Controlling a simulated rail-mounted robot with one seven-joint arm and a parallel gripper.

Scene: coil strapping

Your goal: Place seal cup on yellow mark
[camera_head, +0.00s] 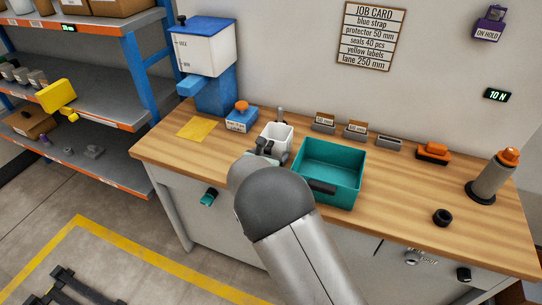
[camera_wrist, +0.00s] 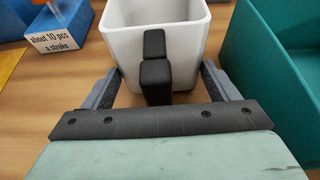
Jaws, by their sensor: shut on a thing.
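The seal cup (camera_head: 277,137) is a white square-sided cup with a dark handle, standing upright at the middle of the bench. It fills the top of the wrist view (camera_wrist: 188,45), with the black handle toward me. My gripper (camera_head: 264,152) is shut on the cup at its near side, its fingers on either side of the handle in the wrist view (camera_wrist: 158,78). I cannot tell whether the cup's base touches the bench. The yellow mark (camera_head: 198,129) is a flat, bare square to the left of the cup, partly visible in the wrist view (camera_wrist: 9,62).
A blue block with a label (camera_head: 241,120) stands between mark and cup. A blue and white dispenser (camera_head: 208,65) stands behind the mark. A teal bin (camera_head: 328,172) is close right of the cup. Small label holders (camera_head: 355,130) line the back.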

